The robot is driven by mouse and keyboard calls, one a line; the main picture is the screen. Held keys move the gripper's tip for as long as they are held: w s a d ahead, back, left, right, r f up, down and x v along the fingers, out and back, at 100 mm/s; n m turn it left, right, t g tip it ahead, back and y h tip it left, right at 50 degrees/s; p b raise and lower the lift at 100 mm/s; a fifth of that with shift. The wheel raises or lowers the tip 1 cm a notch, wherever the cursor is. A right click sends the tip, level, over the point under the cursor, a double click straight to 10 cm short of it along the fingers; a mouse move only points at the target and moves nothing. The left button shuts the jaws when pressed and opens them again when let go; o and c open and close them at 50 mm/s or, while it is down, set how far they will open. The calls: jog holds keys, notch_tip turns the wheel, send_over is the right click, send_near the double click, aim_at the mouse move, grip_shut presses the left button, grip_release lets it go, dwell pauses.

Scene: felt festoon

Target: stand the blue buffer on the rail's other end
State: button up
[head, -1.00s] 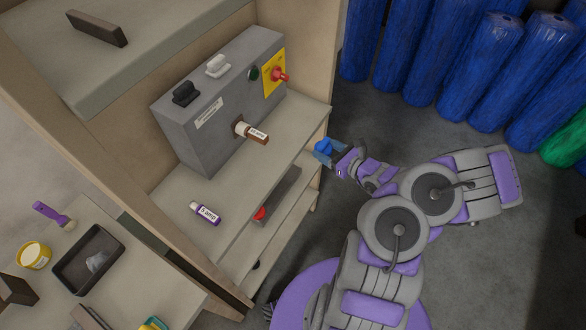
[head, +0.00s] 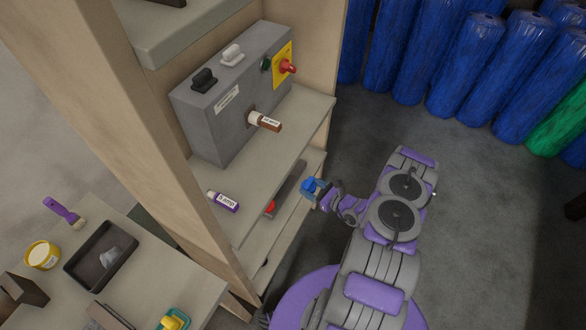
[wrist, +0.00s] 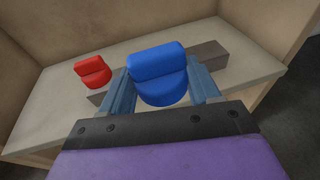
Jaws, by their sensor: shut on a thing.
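The blue buffer (wrist: 158,74) is between the two fingers of my gripper (wrist: 160,88) in the wrist view, held upright. In the head view the blue buffer (head: 308,187) shows at the tip of my gripper (head: 313,191), at the open side of the shelf unit. The grey rail (wrist: 208,52) lies on a shelf behind the buffer, its right part in sight and its middle hidden by the buffer. A red buffer (wrist: 93,72) stands at the rail's left end. In the head view the rail (head: 290,187) and the red buffer (head: 270,207) are partly covered by the shelf above.
The upper shelf (head: 265,150) overhangs the rail's shelf and holds a grey switch box (head: 225,110) and a purple-and-white cartridge (head: 222,201). A side table (head: 140,275) stands at the left. Blue rolls (head: 465,60) line the back; grey floor (head: 440,180) is open at right.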

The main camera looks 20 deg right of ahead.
jog(key=shift+w+a+f, duration=0.15)
jog(key=shift+w+f, duration=0.05)
jog(key=shift+w, duration=0.05)
jog(key=w+d+f+b, duration=0.1)
jog(key=w+d+b, duration=0.1)
jog(key=w, duration=0.5)
jog(key=b, duration=0.1)
send_over(300, 166)
jog(key=shift+s+a+f, duration=0.2)
jog(key=shift+a+f, duration=0.05)
jog(key=shift+w+d, duration=0.15)
jog(key=shift+w, duration=0.1)
jog(key=shift+d+f, duration=0.1)
jog(key=shift+d, duration=0.05)
notch_tip(300, 166, down, 4)
jog(key=shift+d+r+b, duration=0.15)
jog(key=shift+r+b, duration=0.1)
jog(key=shift+b, duration=0.8)
jog(key=shift+a+r, duration=0.1)
jog(key=shift+a, duration=0.15)
jog(key=o, duration=1.1)
jog(key=shift+d, duration=0.2)
